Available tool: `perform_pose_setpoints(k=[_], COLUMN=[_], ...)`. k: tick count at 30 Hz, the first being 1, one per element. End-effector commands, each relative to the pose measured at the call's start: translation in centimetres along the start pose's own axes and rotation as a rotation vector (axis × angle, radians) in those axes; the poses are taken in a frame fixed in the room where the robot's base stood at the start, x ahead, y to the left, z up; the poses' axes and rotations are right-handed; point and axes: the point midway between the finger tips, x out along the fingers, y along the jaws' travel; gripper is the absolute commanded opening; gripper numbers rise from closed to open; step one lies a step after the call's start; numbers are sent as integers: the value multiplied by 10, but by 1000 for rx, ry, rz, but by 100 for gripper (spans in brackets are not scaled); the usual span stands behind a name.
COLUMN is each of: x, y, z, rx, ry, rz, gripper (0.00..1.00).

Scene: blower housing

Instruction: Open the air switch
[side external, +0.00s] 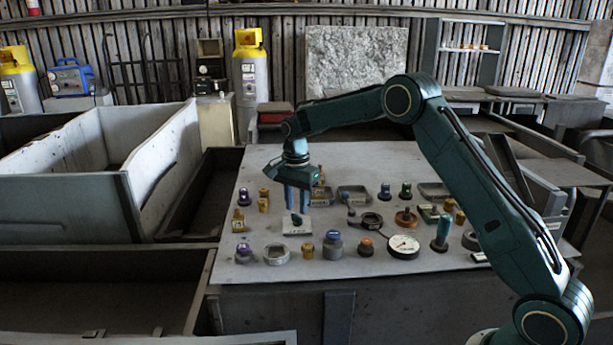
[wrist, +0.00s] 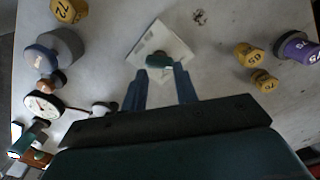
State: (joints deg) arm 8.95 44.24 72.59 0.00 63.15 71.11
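The likely air switch (side external: 296,224) is a white square plate with a dark green knob, lying on the grey panel at left of centre in the side view. In the wrist view the plate (wrist: 172,38) is tilted and its green knob (wrist: 159,61) shows near the fingertips. My gripper (side external: 297,208) points down with its two blue fingers apart, over the plate. In the wrist view the gripper (wrist: 160,74) is open, with a finger on either side of the knob's line. I cannot tell whether the fingers touch the knob or plate.
Around it stand yellow knobs (wrist: 249,55), a purple knob (wrist: 297,48), a blue-grey knob (side external: 333,244) and a round gauge (side external: 403,246). A black lever (side external: 350,211) is to the right. Open bins (side external: 100,165) lie left of the grey panel (side external: 400,157).

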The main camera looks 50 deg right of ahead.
Motion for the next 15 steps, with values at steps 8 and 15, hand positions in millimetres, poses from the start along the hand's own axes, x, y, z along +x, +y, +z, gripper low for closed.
perform_pose_setpoints(k=[8, 15], x=[22, 26], y=[1, 2], z=[0, 0], rx=[-1, -179], ry=[-1, -3], rz=[3, 7], gripper=[29, 29])
